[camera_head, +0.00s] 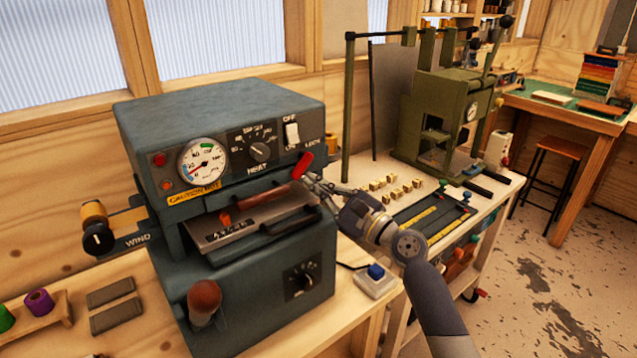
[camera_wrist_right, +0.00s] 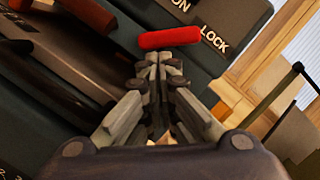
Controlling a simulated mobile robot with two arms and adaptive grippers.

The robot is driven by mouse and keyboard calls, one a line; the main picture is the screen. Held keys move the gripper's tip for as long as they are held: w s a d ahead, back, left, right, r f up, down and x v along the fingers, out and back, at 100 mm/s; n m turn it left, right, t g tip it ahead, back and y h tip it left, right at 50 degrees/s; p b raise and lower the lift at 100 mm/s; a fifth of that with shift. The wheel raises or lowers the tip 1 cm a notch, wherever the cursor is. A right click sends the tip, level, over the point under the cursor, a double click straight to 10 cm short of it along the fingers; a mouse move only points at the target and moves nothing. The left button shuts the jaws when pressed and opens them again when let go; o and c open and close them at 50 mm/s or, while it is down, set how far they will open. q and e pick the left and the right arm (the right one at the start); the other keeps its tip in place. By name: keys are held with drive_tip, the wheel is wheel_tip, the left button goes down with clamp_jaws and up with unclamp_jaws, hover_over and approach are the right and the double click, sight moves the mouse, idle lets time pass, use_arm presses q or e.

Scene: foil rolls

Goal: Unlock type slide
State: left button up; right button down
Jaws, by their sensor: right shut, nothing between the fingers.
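The blue-grey machine (camera_head: 220,105) stands on the bench. Its metal type slide (camera_head: 240,225) sits in the front opening, with raised letters on its front plate. A red lock lever (camera_head: 302,165) sticks out at the right of the panel; it also shows in the right wrist view (camera_wrist_right: 170,37) beside the printed word LOCK. My right gripper (camera_head: 312,182) is shut and empty just below the red lever. In the right wrist view its fingertips (camera_wrist_right: 155,58) are just below the red handle; I cannot tell whether they touch it. My left gripper is not in view.
A white box with a blue button (camera_head: 376,278) stands right of the machine. A brown knob (camera_head: 204,299) sticks out at the machine's front. A green press (camera_head: 440,110) and small wooden blocks (camera_head: 395,185) stand on the bench behind my arm. Colored spools (camera_head: 38,302) lie at left.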

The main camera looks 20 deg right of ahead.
sight(298, 181)
drive_tip(key=shift+s+a+m+p, duration=0.1)
drive_tip(key=shift+a+m+p, duration=0.2)
drive_tip(key=shift+m+p, duration=0.45)
drive_tip(key=m+p, duration=0.1)
drive_tip(key=a+m+t+h+p, duration=0.1)
drive_tip(key=m+p, duration=0.1)
drive_tip(key=shift+s+a+r, duration=0.1)
drive_tip(key=shift+s+r, duration=0.1)
drive_tip(key=m+p, duration=0.1)
drive_tip(key=a+m+h+p, duration=0.1)
drive_tip(key=m, duration=0.1)
drive_tip(key=m+t+p, duration=0.1)
drive_tip(key=m+p, duration=0.1)
drive_tip(key=shift+s+a+r+m+h, duration=0.25)
drive_tip(key=shift+s+r+h, duration=0.05)
drive_tip(key=shift+f, duration=0.1)
drive_tip(key=shift+s, duration=0.1)
drive_tip(key=shift+s+d+f, duration=0.15)
drive_tip(key=shift+s+f, duration=0.1)
drive_tip(key=shift+s, duration=0.05)
drive_tip(key=v, duration=1.1)
drive_tip(key=shift+r, duration=0.15)
